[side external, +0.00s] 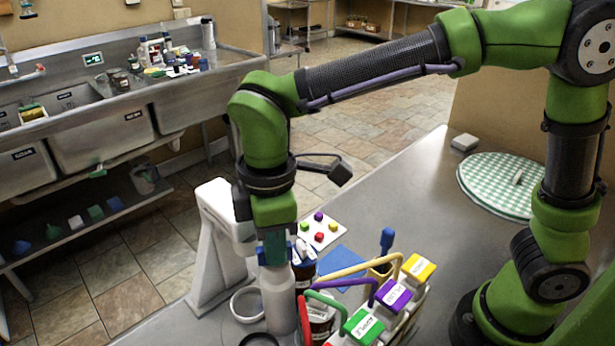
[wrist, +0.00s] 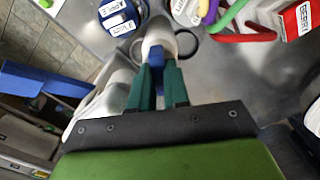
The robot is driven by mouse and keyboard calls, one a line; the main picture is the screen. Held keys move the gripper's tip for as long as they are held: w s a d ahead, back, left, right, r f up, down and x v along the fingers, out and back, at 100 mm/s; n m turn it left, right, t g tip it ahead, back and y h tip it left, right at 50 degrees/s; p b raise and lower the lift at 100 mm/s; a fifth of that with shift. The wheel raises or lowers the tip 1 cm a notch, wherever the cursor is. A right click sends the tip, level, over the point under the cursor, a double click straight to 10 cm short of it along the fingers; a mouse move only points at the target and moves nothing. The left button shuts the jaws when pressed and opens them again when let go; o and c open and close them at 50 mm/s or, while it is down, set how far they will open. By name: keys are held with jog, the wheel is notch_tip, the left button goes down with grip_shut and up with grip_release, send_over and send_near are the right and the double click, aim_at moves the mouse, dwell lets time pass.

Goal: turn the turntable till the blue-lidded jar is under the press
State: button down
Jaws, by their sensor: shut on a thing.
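My gripper (side external: 275,248) points down at the front of the bench. In the wrist view its teal fingers (wrist: 157,75) are shut on a small blue piece (wrist: 156,57) above a pale grey-white bottle-shaped post (side external: 279,300). Whether the piece is fixed to the post I cannot tell. A blue lid with white labels (wrist: 119,17) shows at the top of the wrist view, beside the post. A white stand, seemingly the press (side external: 212,235), rises left of my gripper. I cannot make out the turntable's edge or which jar is under the press.
A checkered round mat (side external: 490,190) lies behind.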

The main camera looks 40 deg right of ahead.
jog(key=shift+r+n, duration=0.1)
jog(key=shift+n, duration=7.3)
jog(key=c, duration=1.1)
grip_release()
notch_tip(320, 180, up, 17)
